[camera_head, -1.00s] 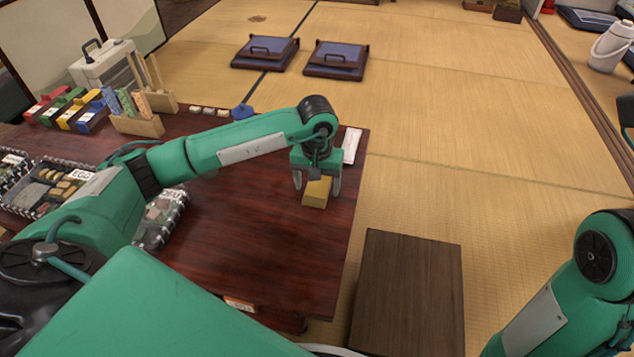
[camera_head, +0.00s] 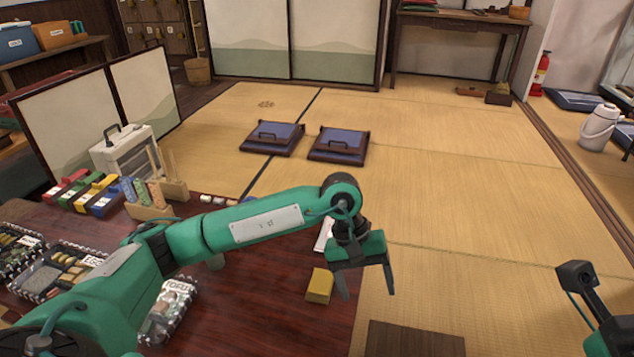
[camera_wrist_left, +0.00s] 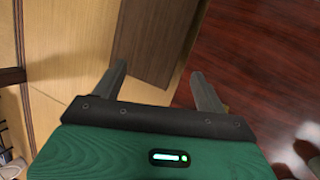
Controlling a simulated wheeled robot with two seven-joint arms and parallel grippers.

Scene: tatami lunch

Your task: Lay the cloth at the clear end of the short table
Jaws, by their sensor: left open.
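A small yellow block-like bundle (camera_head: 319,286), which may be the folded cloth, lies on the dark red wooden table (camera_head: 265,315) near its right edge. My left gripper (camera_head: 367,294) is open and empty, up and to the right of the yellow bundle and apart from it. In the left wrist view the two fingers (camera_wrist_left: 160,75) are spread with nothing between them. A sliver of yellow shows there behind the right finger. My right arm enters at the lower right, but its fingers do not show.
A brown low bench (camera_head: 415,340) stands on the tatami right of the table. A white item (camera_head: 324,236) lies near the table's far right corner. Packed trays (camera_head: 165,312), coloured boxes (camera_head: 88,193) and a white drawer case (camera_head: 124,152) crowd the left. Floor cushions (camera_head: 338,146) lie beyond.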

